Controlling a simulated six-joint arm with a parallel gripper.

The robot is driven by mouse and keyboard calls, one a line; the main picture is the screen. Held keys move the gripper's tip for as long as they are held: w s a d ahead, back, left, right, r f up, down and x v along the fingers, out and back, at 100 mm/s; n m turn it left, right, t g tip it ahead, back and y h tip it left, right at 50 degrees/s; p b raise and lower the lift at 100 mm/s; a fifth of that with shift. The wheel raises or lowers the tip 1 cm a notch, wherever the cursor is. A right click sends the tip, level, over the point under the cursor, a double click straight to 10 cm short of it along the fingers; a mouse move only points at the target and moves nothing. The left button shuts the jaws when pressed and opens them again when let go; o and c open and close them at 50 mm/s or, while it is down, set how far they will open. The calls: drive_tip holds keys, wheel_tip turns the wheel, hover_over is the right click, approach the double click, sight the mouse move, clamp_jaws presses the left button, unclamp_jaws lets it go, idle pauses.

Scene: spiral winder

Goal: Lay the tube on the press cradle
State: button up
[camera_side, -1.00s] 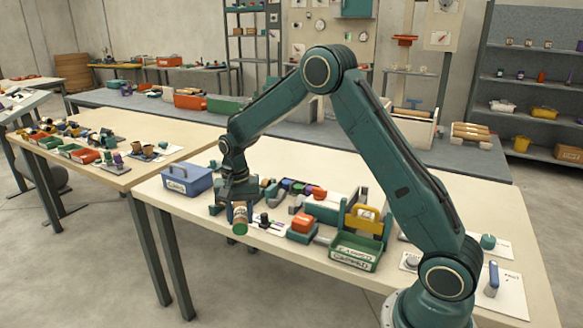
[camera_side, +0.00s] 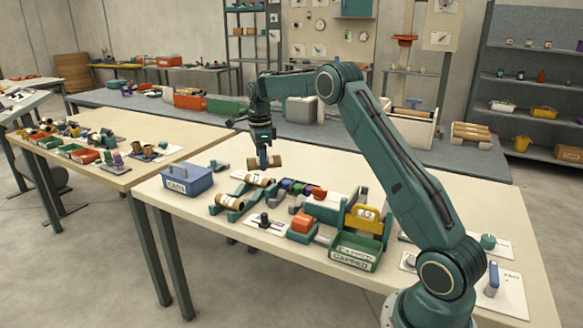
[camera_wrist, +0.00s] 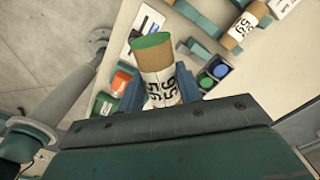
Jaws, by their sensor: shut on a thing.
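My gripper (camera_side: 263,155) is shut on a cardboard-brown tube (camera_side: 278,161) with a white band, held level above the table's back part. Two similar tubes lie on a teal stand: one at the back (camera_side: 257,180) and one at the front (camera_side: 229,202). The stand (camera_side: 240,190) is left of the held tube and lower.
A blue bin (camera_side: 187,180) stands at the table's left. A red-topped block (camera_side: 303,223), a green labelled bin (camera_side: 356,250) and a black knob on a white plate (camera_side: 264,222) stand along the front. Small coloured discs (camera_side: 297,187) sit mid-table.

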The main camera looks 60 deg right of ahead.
drive_tip(key=shift+s+d+r+m, duration=1.35)
drive_tip(key=shift+d+r+m, duration=1.35)
drive_tip(key=shift+d+m, duration=1.85)
wheel_tip(320, 180, down, 20)
drive_tip(key=shift+d+f, duration=0.1)
drive_tip(key=shift+f, duration=0.5)
drive_tip(key=o, duration=1)
drive_tip(key=shift+o, duration=0.2)
drive_tip(key=shift+r, duration=0.1)
wheel_tip(320, 180, up, 13)
